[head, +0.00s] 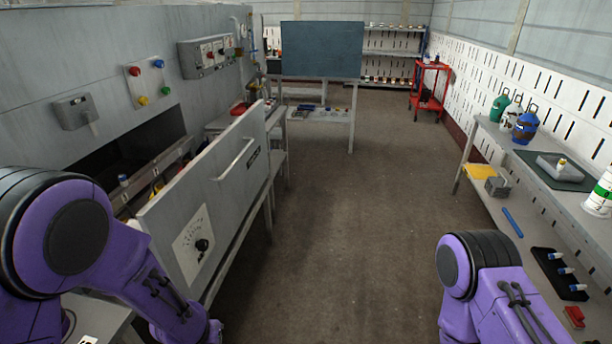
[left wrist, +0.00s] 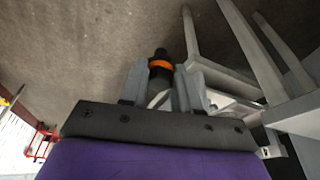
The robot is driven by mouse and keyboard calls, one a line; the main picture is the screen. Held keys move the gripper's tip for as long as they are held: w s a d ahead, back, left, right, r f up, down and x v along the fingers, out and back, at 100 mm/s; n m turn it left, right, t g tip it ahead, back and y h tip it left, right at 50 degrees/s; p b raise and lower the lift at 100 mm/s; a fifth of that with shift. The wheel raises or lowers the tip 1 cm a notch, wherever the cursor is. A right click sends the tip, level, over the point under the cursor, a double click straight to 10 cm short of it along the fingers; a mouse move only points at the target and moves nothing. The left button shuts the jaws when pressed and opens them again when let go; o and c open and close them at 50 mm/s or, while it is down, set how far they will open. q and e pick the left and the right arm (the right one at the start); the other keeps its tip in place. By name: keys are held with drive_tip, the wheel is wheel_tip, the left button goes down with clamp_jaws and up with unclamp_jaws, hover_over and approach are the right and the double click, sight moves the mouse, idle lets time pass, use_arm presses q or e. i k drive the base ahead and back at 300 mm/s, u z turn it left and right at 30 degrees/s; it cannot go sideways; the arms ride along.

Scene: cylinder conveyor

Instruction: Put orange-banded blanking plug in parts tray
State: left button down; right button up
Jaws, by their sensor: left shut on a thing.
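The orange-banded blanking plug (left wrist: 160,64) is dark with an orange ring and sits between the fingers of my left gripper (left wrist: 163,85) in the left wrist view. The gripper is shut on it, and the plug's dark end sticks out past the fingertips, over the floor. In the head view my left arm comes in at the lower left, but its gripper is hidden. My right arm shows at the lower right, its gripper out of frame. I cannot tell which container is the parts tray; a black tray (head: 546,266) with several white-and-blue pieces lies on the right bench.
A grey panel (head: 160,222) with handle and dial stands ahead of my left arm. The middle floor is clear.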

sight(242, 113)
drive_tip(key=z, duration=0.85)
drive_tip(key=i, duration=2.8)
drive_tip(key=u, duration=0.4)
drive_tip(key=i, duration=2.05)
drive_tip(key=u, duration=1.05)
